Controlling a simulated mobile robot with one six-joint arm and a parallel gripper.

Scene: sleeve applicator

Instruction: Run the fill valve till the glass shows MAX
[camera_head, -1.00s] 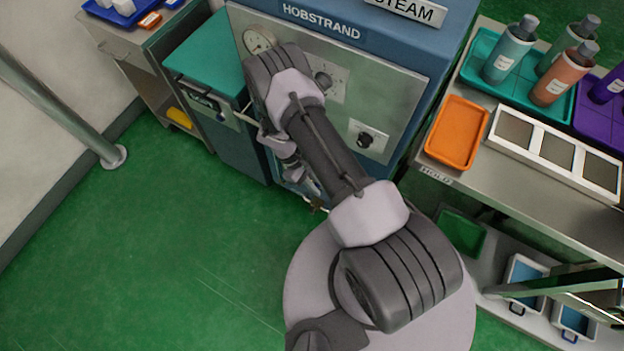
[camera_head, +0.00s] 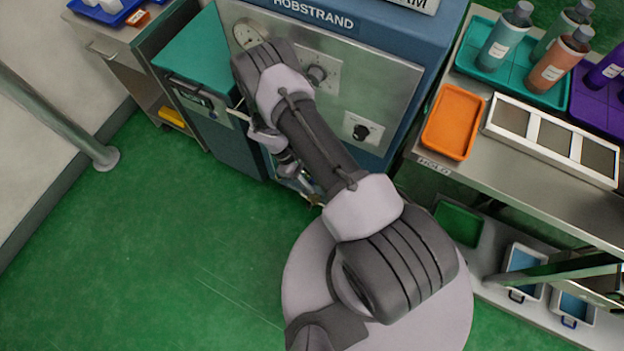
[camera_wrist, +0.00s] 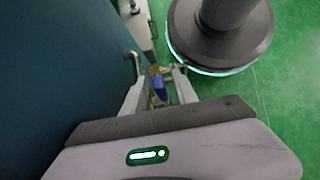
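The fill valve seems to be the small brass fitting with a blue handle (camera_wrist: 160,88) low on the machine's front in the wrist view. My gripper (camera_wrist: 161,82) has its fingers apart, one on each side of the blue handle. I cannot tell whether either finger touches it. In the head view my gripper (camera_head: 314,196) is small and mostly hidden by my arm, low against the machine. I cannot make out the glass, its level or a MAX mark in either view.
The blue HOBSTRAND machine (camera_head: 385,50) has a dial gauge (camera_head: 246,34), partly behind my arm, and a black knob (camera_head: 361,132). A teal-topped cabinet (camera_head: 195,60) stands left of it. A bench with an orange tray (camera_head: 454,122) stands right. Green floor is clear at left.

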